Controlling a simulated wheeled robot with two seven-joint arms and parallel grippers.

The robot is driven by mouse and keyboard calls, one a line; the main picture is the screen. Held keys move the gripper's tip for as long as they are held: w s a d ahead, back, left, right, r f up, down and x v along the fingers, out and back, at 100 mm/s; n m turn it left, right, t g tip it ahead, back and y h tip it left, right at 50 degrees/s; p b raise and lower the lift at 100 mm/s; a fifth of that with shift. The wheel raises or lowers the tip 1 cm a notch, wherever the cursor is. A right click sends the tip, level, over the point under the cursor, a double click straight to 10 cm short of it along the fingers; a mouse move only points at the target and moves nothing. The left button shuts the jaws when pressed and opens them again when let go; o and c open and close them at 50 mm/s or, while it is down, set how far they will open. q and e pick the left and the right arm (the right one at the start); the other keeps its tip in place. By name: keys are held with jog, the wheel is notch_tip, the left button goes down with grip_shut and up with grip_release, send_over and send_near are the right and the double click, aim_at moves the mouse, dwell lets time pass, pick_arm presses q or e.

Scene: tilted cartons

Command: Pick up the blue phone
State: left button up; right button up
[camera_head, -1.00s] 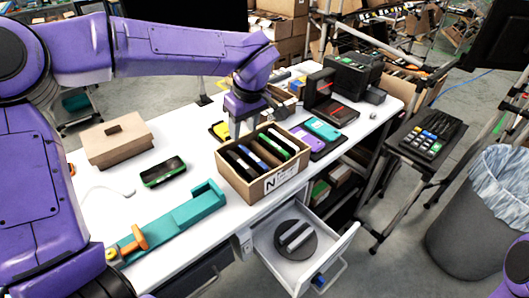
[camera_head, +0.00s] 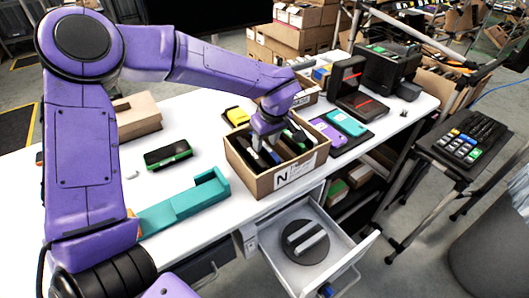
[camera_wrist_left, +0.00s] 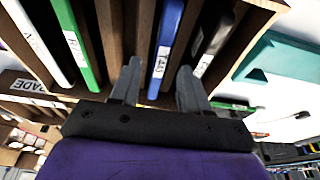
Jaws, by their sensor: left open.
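The blue phone (camera_wrist_left: 168,38) stands on edge in a slot of the wooden divided carton, with a white label on its edge. The carton (camera_head: 254,180) sits on the white table, marked N on its front. My left gripper (camera_head: 268,138) is over the carton, fingers pointing down into it. In the left wrist view the open fingers (camera_wrist_left: 158,86) lie on either side of the blue phone's slot; I cannot tell whether they touch it. A green-edged phone (camera_wrist_left: 82,40) and a dark phone (camera_wrist_left: 212,42) stand in slots beside it. My right gripper is not in view.
A teal tray (camera_head: 185,205) and a dark phone with green edge (camera_head: 168,154) lie left of the carton. Purple (camera_head: 327,132) and teal (camera_head: 347,123) phones lie on its right. An open drawer (camera_head: 345,250) is below the table's front edge.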

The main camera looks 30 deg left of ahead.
pick_arm(q)
jog(key=shift+x, duration=1.05)
jog(key=shift+r, duration=0.1)
grip_shut()
